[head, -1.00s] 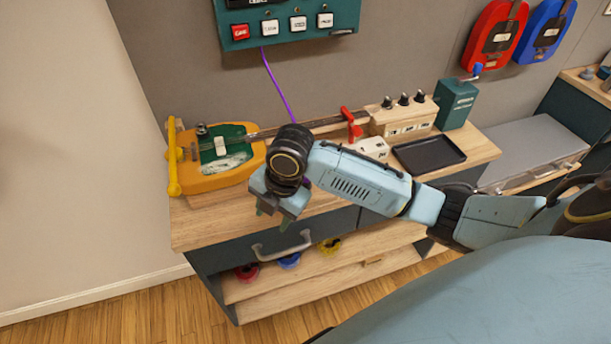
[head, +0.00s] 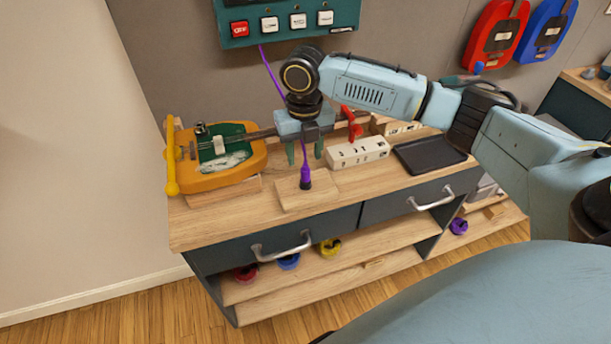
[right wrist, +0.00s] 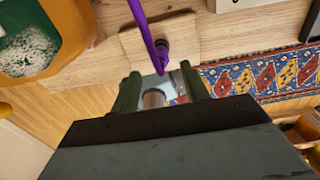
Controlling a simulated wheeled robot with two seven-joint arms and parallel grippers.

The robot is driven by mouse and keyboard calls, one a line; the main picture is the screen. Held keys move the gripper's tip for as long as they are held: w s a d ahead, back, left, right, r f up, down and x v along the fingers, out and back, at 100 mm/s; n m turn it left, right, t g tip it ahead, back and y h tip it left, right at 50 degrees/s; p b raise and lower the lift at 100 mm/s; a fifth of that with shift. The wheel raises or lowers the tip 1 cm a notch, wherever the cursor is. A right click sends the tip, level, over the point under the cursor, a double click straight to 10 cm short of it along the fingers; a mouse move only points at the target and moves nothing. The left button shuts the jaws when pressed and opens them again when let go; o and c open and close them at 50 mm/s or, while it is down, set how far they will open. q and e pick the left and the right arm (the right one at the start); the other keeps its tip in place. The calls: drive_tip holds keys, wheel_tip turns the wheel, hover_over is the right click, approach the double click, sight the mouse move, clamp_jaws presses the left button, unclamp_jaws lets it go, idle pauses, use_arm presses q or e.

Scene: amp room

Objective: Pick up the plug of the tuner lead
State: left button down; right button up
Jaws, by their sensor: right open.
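The tuner lead is a purple cable (head: 269,70) that comes down from the teal wall panel. Its purple plug (head: 305,178) with a dark end stands on a small wooden block (head: 292,197) on the bench. The plug also shows in the right wrist view (right wrist: 162,50), beyond the fingers, with the cable crossing in front of them. My right gripper (head: 304,155) is open, fingers pointing down, above and behind the plug in the head view. In the right wrist view its green fingers (right wrist: 158,92) are apart, with no plug between them. My left gripper is not in view.
An orange guitar-like instrument (head: 250,172) lies left of the plug. A cream socket strip (head: 358,152) and a black tray (head: 430,153) are to the right. The teal panel (head: 280,22) hangs above. The bench front (head: 230,228) is clear.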

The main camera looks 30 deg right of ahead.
sight(306, 165)
drive_tip(key=shift+f, duration=1.35)
wheel_tip(306, 165, down, 4)
drive_tip(key=shift+d+r+b, duration=0.15)
drive_tip(key=shift+r+b, duration=0.05)
drive_tip(key=shift+b, duration=0.3)
drive_tip(key=shift+f, duration=0.2)
drive_tip(key=c, duration=1)
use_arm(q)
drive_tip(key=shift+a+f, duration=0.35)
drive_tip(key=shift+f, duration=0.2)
use_arm(e)
drive_tip(key=shift+r, duration=0.1)
